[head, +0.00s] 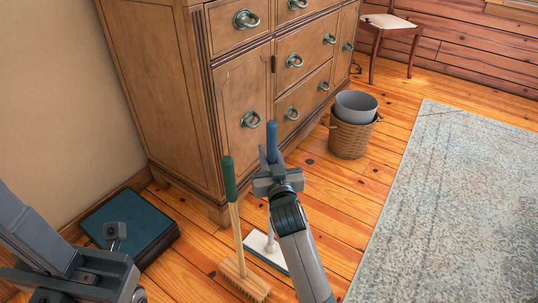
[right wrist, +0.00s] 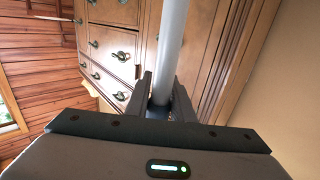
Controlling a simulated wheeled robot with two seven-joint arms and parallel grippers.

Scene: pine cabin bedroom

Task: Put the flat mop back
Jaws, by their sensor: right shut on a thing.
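The flat mop has a blue grip (head: 272,136) and a white flat head (head: 265,250) that is low at the floor in front of the dresser. I cannot tell whether the head touches the boards. My right gripper (head: 275,174) is shut on the handle just below the blue grip. In the right wrist view the grey pole (right wrist: 172,45) runs up from between the fingers. The right arm hides part of the handle. My left gripper (head: 85,283) is partly in view at the lower left; its fingertips do not show clearly.
A broom with a green grip (head: 229,180) stands close left of the mop. A low dark box with a teal top (head: 148,213) lies by the wall. The wooden dresser (head: 170,100), a wicker basket (head: 349,140) holding a grey bucket (head: 356,105), and a pale rug (head: 460,200) surround the floor.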

